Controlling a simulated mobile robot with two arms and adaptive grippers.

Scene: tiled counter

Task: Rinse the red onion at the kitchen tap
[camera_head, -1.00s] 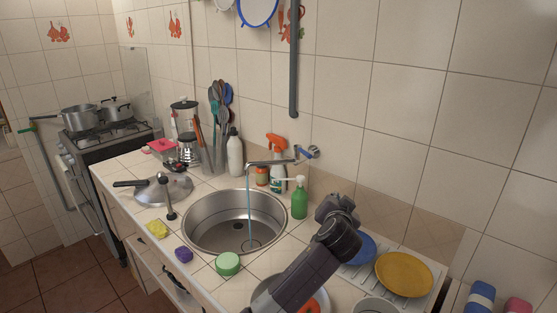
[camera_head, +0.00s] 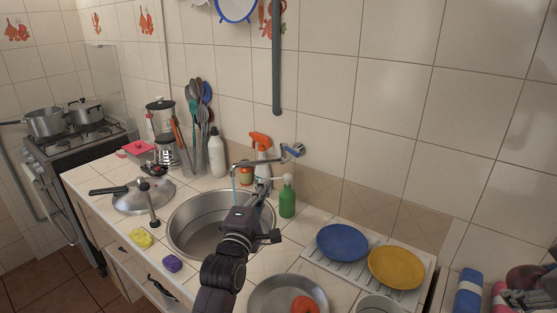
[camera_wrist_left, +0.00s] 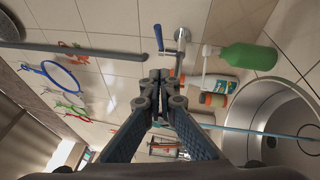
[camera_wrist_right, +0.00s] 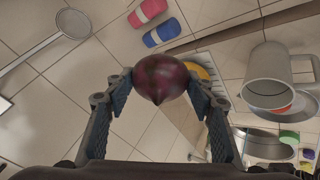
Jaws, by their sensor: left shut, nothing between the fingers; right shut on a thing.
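The red onion (camera_wrist_right: 160,76) is held between the fingertips of my right gripper (camera_wrist_right: 160,88). In the head view the onion (camera_head: 524,278) shows at the right edge, beyond the drying rack and far from the sink. My left gripper (camera_head: 263,183) is shut and empty, over the sink's rear right edge, close to the tap. In the left wrist view its closed fingertips (camera_wrist_left: 160,76) point toward the tap's blue lever (camera_wrist_left: 158,38), apart from it. The tap (camera_head: 262,160) is running; a thin blue stream (camera_head: 235,177) falls into the round steel sink (camera_head: 188,226).
A green soap bottle (camera_head: 287,199) and an orange-topped spray bottle (camera_head: 261,146) stand near the tap. A rack (camera_head: 336,275) holds blue and yellow plates. A metal pan (camera_head: 262,297) containing a red item and a grey mug (camera_wrist_right: 270,85) sit at the front right.

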